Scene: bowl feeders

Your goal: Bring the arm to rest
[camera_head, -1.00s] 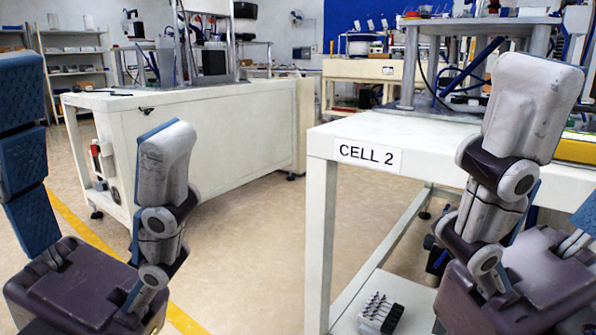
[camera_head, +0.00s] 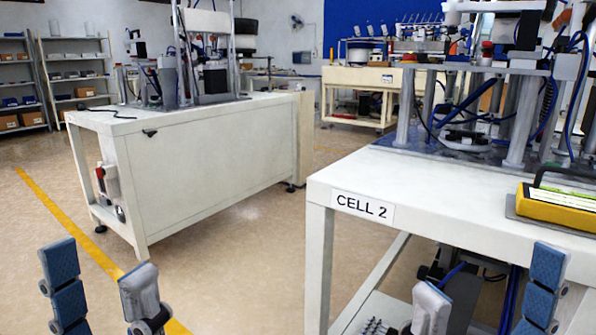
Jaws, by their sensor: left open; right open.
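My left gripper (camera_head: 102,297) is at the lower left of the head view. Its blue-padded finger and grey finger stand well apart with nothing between them. My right gripper (camera_head: 486,298) is at the lower right, in front of the white bench marked CELL 2 (camera_head: 445,195). Its grey finger and blue-padded finger are also spread apart and hold nothing. The bodies of both grippers and both arms are cut off by the bottom edge.
A long white bench (camera_head: 215,175) stands at the left, with open floor (camera_head: 260,265) between it and CELL 2. A yellow device (camera_head: 555,208) lies on the right of the CELL 2 bench top. Shelves (camera_head: 75,72) stand at the back left. A small rack (camera_head: 374,327) sits low under CELL 2.

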